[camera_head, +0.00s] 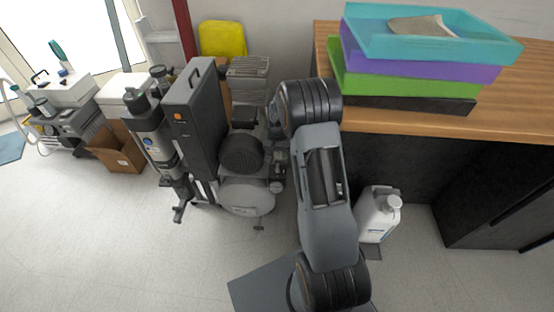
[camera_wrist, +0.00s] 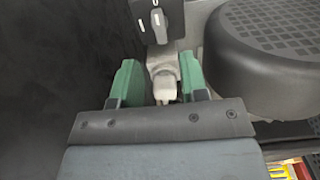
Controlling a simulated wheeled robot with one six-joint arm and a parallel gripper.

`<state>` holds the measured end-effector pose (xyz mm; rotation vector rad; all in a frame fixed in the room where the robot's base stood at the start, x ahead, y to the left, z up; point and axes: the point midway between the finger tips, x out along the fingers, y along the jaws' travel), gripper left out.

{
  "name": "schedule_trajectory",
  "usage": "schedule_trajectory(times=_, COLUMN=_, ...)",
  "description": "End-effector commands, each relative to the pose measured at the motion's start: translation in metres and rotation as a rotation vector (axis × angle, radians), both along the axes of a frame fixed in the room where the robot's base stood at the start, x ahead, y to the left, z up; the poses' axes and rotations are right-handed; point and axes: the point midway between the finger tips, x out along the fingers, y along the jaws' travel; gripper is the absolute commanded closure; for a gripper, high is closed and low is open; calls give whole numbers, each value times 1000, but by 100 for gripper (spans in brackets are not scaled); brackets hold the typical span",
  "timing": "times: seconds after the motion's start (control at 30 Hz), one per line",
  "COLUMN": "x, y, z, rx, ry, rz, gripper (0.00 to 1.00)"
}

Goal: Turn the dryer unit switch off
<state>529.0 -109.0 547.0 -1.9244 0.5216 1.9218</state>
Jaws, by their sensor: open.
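In the wrist view the switch (camera_wrist: 153,20) is a dark box with a light grey rotary knob and white marks, at the top edge and partly cut off. The knob stands roughly upright in the picture. My gripper (camera_wrist: 161,75) has its two green fingers apart, just below the switch in the picture. A pale metal fitting shows between the fingers, and I see no grip on it. In the head view the dark tall dryer unit (camera_head: 192,120) stands left of my arm. The switch and my fingertips cannot be made out there.
A rounded black motor cover (camera_wrist: 265,50) is close on the right in the wrist view. A wooden counter (camera_head: 440,122) with stacked trays (camera_head: 415,75) stands right of my arm. A white jug (camera_head: 376,215) is on the floor. Open floor lies at the front left.

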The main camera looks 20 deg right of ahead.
Motion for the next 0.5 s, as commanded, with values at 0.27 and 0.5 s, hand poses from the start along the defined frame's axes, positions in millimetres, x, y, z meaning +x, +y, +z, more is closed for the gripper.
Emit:
schedule_trajectory(times=0.27, x=0, y=0, z=48, rx=0, ry=-2, rz=0, gripper=60)
schedule_trajectory(times=0.5, x=0, y=0, z=61, rx=0, ry=0, rz=0, gripper=60)
